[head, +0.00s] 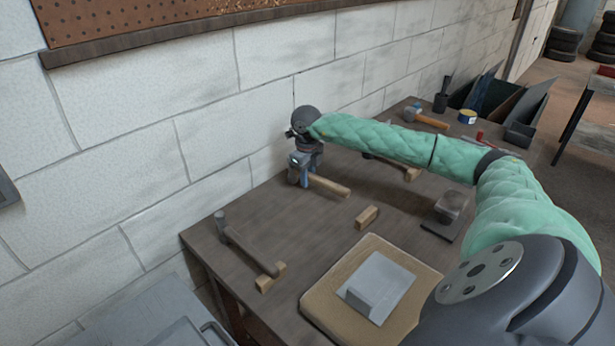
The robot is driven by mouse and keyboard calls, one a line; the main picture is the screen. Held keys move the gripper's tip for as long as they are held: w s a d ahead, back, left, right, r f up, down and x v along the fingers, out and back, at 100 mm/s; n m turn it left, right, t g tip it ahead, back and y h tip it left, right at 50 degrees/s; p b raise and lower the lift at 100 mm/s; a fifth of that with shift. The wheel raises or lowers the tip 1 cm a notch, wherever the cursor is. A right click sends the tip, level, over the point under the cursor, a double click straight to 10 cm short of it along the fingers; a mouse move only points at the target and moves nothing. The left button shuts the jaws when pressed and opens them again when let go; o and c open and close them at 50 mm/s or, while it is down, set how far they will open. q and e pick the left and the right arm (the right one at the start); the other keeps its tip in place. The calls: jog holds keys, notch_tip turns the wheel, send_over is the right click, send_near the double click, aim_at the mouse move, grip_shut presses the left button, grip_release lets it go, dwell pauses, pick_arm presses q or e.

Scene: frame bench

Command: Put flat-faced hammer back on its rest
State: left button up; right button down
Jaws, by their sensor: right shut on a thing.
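My right gripper (303,176) reaches to the back of the bench, near the wall, and is shut on a hammer. The held hammer's light wooden handle (329,185) points right, towards a small wooden block (367,217) that stands free of it. Its head is mostly hidden by the gripper, so I cannot make out its face or whether it touches the bench. Another hammer (246,248) lies at the left, its handle end by a wooden block (271,278). My left gripper is not in view.
The wooden bench (315,237) carries a pale board (330,300) with a grey metal plate (378,286) at the front. A dark block on a base (448,210) stands at right. Another hammer (425,118) and a tin (467,117) are at the far end. The block wall (215,135) borders the bench.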

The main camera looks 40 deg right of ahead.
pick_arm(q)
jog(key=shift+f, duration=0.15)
pick_arm(e)
jog(key=shift+f, duration=0.25)
jog(key=c, duration=1.2)
grip_release()
jog(key=shift+o, duration=0.2)
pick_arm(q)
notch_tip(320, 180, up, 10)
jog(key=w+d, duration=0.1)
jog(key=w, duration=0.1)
pick_arm(e)
jog(key=shift+r, duration=0.1)
notch_tip(320, 180, up, 7)
jog(key=shift+w+p, duration=0.1)
jog(key=shift+p, duration=0.95)
jog(key=shift+r, duration=0.35)
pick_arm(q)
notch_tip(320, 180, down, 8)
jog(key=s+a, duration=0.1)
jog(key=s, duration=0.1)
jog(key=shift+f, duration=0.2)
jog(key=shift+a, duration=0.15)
pick_arm(e)
jog(key=shift+f, duration=0.1)
